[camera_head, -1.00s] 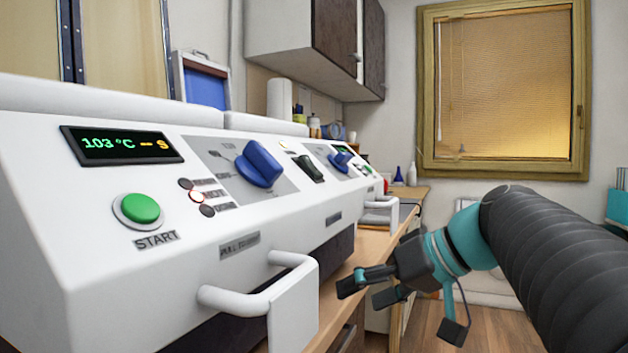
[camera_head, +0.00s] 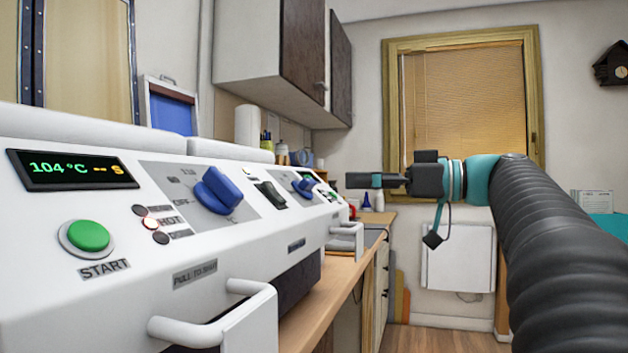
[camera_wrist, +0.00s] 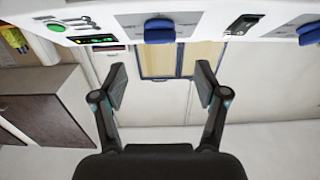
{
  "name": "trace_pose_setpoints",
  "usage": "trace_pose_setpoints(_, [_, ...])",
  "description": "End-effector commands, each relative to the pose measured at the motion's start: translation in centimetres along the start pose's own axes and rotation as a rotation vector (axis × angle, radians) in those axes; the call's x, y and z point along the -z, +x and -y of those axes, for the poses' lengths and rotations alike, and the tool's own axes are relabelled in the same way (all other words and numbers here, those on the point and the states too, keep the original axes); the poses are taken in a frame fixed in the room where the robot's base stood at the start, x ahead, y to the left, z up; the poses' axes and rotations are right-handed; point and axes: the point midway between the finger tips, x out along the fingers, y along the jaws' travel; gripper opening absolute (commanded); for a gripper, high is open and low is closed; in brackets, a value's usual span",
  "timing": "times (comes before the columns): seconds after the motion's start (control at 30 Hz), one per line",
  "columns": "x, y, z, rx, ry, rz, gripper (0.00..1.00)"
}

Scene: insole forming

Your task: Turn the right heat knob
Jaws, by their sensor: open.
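The right heat knob (camera_head: 303,186) is blue and sits on the far half of the white machine's sloped panel. In the wrist view, which looks upside down, this knob (camera_wrist: 160,31) is at the top middle, beyond the fingertips. The left heat knob (camera_head: 218,190) is larger and nearer in the head view. It also shows at the right edge of the wrist view (camera_wrist: 310,33). My gripper (camera_head: 352,180) is level, to the right of the right knob in the head view. In the wrist view my gripper (camera_wrist: 161,84) is open and empty, its fingers apart from the knob.
A black switch (camera_head: 270,195) lies between the knobs. A green start button (camera_head: 88,235) and a display (camera_head: 72,169) reading 104 °C are at the near left. White handles (camera_head: 222,318) stick out in front. Bottles stand on the counter behind. The space above the panel looks clear.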

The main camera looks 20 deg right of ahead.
Motion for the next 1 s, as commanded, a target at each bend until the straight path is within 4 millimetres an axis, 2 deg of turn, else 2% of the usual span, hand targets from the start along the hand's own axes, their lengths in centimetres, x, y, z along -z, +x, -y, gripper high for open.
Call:
trace_pose_setpoints(0.03, [0.1,1.1,0.1,0.005,0.0,0.0,0.73])
trace_pose_setpoints(0.2, [0.1,4.1,0.1,0.004,0.002,0.0,0.73])
trace_pose_setpoints(0.43, [0.1,7.1,0.0,0.002,0.002,0.0,0.73])
trace_pose_setpoints(0.6, [0.0,8.2,0.0,0.0,0.002,0.001,0.73])
trace_pose_setpoints(0.9, [0.0,8.3,0.0,-0.001,0.002,0.001,0.73])
trace_pose_setpoints(0.93, [0.0,8.3,0.0,-0.001,0.001,0.001,0.7])
trace_pose_setpoints(1.0, [0.0,8.3,0.0,-0.001,0.001,0.001,0.53])
